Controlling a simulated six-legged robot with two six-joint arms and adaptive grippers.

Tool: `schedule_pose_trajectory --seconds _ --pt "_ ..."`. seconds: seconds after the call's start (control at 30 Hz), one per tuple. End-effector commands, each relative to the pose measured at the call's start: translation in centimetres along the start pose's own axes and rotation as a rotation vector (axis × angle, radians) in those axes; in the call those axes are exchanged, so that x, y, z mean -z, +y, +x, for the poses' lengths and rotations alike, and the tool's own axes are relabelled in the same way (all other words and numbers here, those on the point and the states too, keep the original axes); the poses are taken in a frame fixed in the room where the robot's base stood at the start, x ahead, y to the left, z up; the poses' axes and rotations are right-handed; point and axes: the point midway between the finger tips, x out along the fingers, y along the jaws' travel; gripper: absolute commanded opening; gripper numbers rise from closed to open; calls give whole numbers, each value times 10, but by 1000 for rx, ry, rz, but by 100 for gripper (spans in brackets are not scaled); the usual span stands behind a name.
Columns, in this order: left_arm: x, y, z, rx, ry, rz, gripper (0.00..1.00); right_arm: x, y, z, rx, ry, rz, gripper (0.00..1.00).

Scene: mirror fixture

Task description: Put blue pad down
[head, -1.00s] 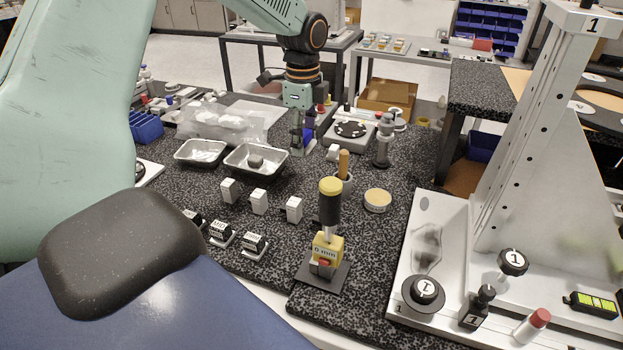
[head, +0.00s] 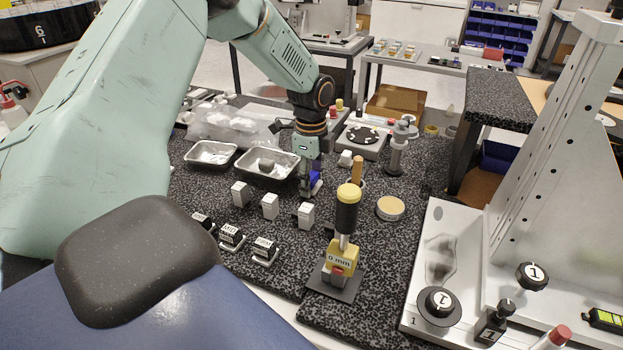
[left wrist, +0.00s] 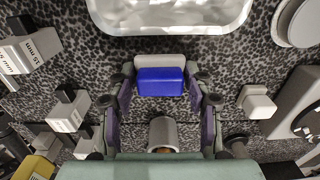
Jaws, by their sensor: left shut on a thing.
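The blue pad (left wrist: 160,84) is between the fingers of my left gripper (left wrist: 161,98) in the left wrist view, with a pale grey strip along its far side. In the head view my left gripper (head: 311,188) points down close over the speckled bench mat (head: 283,313), and a bit of the blue pad (head: 315,180) shows at its fingers. The gripper is shut on the pad. I cannot tell whether the pad touches the mat. My right gripper is out of view.
A metal tray (head: 267,178) lies left of the gripper, and white labelled blocks (head: 306,215) stand nearer. A wooden-handled tool (head: 357,168) and a yellow-topped tool on a stand (head: 343,250) are to the right.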

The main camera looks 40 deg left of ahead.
Motion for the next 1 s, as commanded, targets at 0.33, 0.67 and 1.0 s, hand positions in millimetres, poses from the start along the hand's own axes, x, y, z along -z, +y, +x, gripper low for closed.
schedule_pose_trajectory --seconds 0.33,0.67,1.0 --pt "0 -2 2 2 0 1 5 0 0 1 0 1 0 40" --pt "0 -2 3 3 0 1 73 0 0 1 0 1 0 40" --pt "0 -2 1 3 1 1 73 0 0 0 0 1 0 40"
